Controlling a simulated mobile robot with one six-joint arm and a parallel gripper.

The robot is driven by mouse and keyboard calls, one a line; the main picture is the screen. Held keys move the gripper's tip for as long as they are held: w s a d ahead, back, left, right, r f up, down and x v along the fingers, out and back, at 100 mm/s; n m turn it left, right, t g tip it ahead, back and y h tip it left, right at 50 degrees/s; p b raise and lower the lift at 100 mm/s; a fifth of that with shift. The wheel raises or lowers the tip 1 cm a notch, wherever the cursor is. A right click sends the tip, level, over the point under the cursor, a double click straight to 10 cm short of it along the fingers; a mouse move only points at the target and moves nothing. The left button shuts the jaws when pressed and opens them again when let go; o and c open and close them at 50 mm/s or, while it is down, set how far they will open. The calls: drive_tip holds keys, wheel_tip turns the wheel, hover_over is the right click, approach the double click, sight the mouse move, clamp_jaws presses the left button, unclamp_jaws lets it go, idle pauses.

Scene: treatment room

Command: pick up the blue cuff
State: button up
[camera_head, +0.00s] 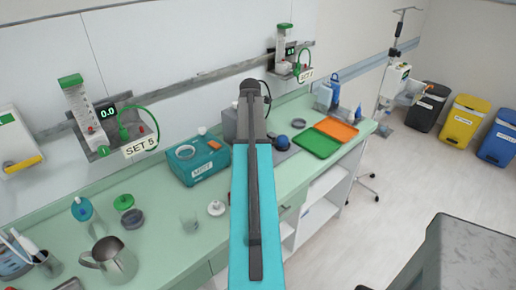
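I cannot make out a blue cuff for certain. A small dark blue rounded item (281,142) sits on the green counter (160,222), just right of my arm, and is too small to identify. A blue item with a loop-like top (335,88) stands at the counter's far end by the wall. My teal and grey arm rises through the middle of the view and covers part of the counter. My gripper's fingers do not show.
Open floor (400,185) lies right of the counter.

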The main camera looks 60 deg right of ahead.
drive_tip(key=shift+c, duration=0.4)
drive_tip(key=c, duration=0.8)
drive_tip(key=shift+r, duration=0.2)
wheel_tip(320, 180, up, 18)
drive_tip(key=b, duration=0.4)
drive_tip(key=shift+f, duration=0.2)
idle(0.5)
